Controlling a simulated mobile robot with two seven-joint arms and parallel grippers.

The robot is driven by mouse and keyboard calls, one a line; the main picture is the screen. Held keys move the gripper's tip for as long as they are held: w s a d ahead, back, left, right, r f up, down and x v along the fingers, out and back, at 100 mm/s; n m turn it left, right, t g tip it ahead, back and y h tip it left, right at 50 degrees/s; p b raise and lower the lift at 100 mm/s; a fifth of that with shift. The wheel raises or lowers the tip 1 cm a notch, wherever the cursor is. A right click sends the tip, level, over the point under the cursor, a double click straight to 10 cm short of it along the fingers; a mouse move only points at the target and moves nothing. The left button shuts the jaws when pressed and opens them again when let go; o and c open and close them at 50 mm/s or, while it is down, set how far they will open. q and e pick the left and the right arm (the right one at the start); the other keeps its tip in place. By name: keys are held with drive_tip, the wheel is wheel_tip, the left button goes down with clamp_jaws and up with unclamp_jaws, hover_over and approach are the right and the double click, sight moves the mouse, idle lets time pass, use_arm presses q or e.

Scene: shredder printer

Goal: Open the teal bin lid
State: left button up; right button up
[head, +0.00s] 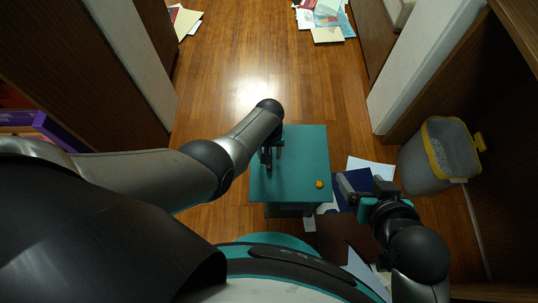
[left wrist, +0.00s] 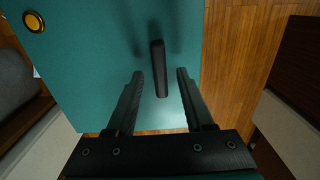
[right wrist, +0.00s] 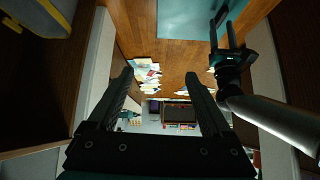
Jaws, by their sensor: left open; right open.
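The teal bin lid (head: 302,160) lies flat and closed on the bin in the middle of the head view. It also fills much of the left wrist view (left wrist: 85,70). A black bar handle (left wrist: 158,70) is on the lid, and a round yellow-orange button (head: 319,184) is near one corner. My left gripper (head: 266,160) is open above the lid. In the left wrist view the handle appears between its two fingertips; I cannot tell the height gap. My right gripper (head: 358,186) is open and empty, to the right of the bin.
A grey bin with a yellow rim (head: 436,122) stands at the right. Papers and a dark blue folder (head: 350,196) lie on the floor beside the teal bin. More papers (head: 324,16) lie farther off. The wooden floor beyond the teal bin is mostly clear. Cabinets flank both sides.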

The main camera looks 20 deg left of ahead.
use_arm(q)
drive_tip(key=shift+f+b, duration=0.45)
drive_tip(key=shift+f, duration=0.15)
use_arm(e)
drive_tip(key=shift+w+a+r+t+y, duration=0.1)
drive_tip(key=shift+w+a+t+y, duration=0.3)
drive_tip(key=shift+a, duration=0.2)
drive_tip(key=shift+w+a+t+y, duration=0.2)
drive_tip(key=shift+w+a+t, duration=0.05)
drive_tip(key=shift+a+t, duration=0.3)
use_arm(q)
clamp_jaws()
